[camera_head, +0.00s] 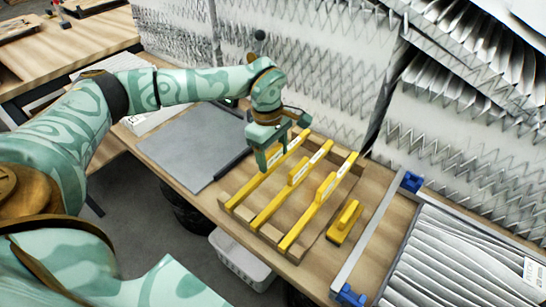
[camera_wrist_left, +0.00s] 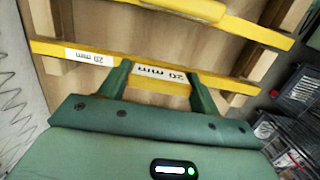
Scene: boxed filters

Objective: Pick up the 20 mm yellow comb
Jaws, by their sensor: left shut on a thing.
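Three long yellow combs lie side by side across a wooden rack (camera_head: 262,229). My left gripper (camera_head: 271,158) is over the leftmost comb (camera_head: 243,194), shut across the raised grip at its middle. In the left wrist view the left gripper's fingers (camera_wrist_left: 160,80) stand on either side of that grip. This yellow comb (camera_wrist_left: 228,84) has a white label reading 20 mm, and a second, upside-down label shows between the fingers. The comb appears to rest on the rack still. The middle comb (camera_head: 269,212) and the right comb (camera_head: 302,226) lie apart from the gripper. My right gripper is not in view.
A small yellow block with a handle (camera_head: 345,221) lies right of the rack. A metal rail with blue ends (camera_head: 376,241) and a pleated filter (camera_head: 450,265) are further right. A grey mat (camera_head: 190,148) lies left. Pleated sheets stand behind. A white bin (camera_head: 240,262) is below the edge.

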